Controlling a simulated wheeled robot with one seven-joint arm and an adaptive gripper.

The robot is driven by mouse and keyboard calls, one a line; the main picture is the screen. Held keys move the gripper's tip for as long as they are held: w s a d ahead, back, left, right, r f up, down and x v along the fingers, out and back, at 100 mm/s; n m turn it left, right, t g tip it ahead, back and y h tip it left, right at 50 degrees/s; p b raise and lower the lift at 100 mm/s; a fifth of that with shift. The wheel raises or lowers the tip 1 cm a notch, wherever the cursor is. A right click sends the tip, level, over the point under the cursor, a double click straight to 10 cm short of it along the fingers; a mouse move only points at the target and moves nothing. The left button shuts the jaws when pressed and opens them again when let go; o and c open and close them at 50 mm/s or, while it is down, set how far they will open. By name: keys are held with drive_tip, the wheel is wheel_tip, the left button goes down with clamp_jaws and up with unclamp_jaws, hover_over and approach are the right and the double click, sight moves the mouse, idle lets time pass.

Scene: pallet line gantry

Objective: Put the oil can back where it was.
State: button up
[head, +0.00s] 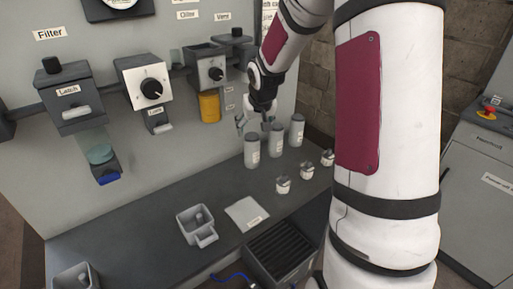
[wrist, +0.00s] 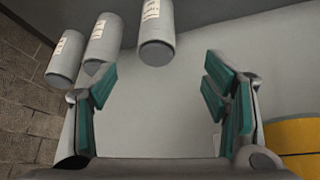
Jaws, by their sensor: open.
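Three grey cylindrical cans with pale labels stand upright in a row at the back of the bench: a left can (head: 251,151), a middle can (head: 276,141) and a right can (head: 297,130). Their labels are too small to read, so I cannot tell which, if any, is the oil can. The wrist view shows the three cans (wrist: 157,35) (wrist: 103,45) (wrist: 66,58) toward the upper left. My gripper (head: 256,122) is open and empty, close to the can tops. Its teal-padded fingers (wrist: 164,95) are wide apart with nothing between them.
The dark bench (head: 150,232) holds small jars (head: 283,184), a grey spouted cup (head: 197,226), a pale labelled pad (head: 246,213) and a black grate (head: 279,252). A yellow cylinder (head: 209,107) hangs on the panel near my gripper. The bench's left middle is clear.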

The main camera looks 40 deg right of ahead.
drive_tip(key=s+a+r+n, duration=0.1)
drive_tip(key=s+a+r, duration=0.6)
drive_tip(key=r, duration=0.1)
drive_tip(key=s+a+r+n, duration=0.1)
drive_tip(key=s+a, duration=0.3)
drive_tip(key=s, duration=0.4)
drive_tip(key=s+a+r+n+y, duration=0.1)
drive_tip(key=s+a+r, duration=0.1)
drive_tip(key=s+a, duration=0.3)
drive_tip(key=s+a+r+n+y, duration=0.1)
drive_tip(key=s+a, duration=0.4)
drive_tip(key=s, duration=0.6)
drive_tip(key=shift+s+r+g, duration=0.4)
drive_tip(key=shift+r, duration=0.05)
drive_tip(key=shift+c, duration=0.3)
